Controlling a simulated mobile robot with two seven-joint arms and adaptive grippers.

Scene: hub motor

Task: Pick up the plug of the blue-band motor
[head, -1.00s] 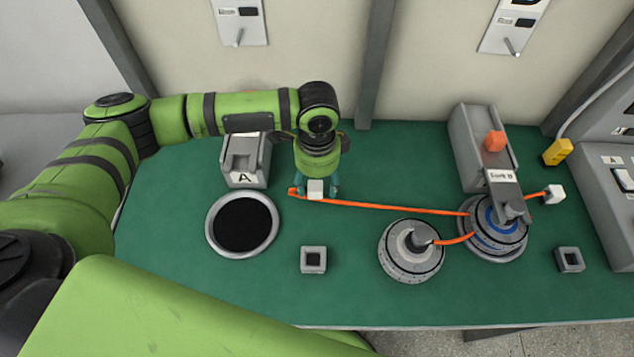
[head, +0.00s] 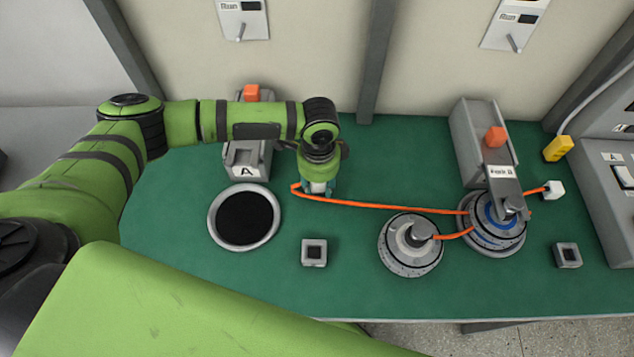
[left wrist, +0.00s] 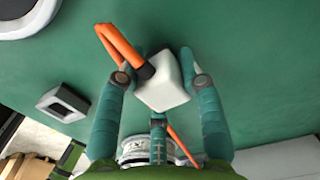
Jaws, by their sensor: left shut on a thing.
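My left gripper (head: 319,191) is shut on a white block-shaped plug (left wrist: 165,84), low over the green table. In the left wrist view its two teal fingers (left wrist: 159,80) flank the plug, with an orange cable leaving its side. In the head view the fingers mostly hide the plug. That cable (head: 385,206) runs right to the blue-band motor (head: 490,230), which sits under the arm of the grey fixture B (head: 471,140). I cannot tell where the cable ends there. A second white plug (head: 554,190) lies right of this motor. My right gripper is not in view.
A grey-white motor (head: 409,258) stands left of the blue-band motor, with a short orange cable toward it. A round black-centred ring (head: 214,219) and fixture A (head: 246,172) lie left of my gripper. Small square sockets (head: 314,264) (head: 568,267) stand near the front. A yellow block (head: 558,149) is at right.

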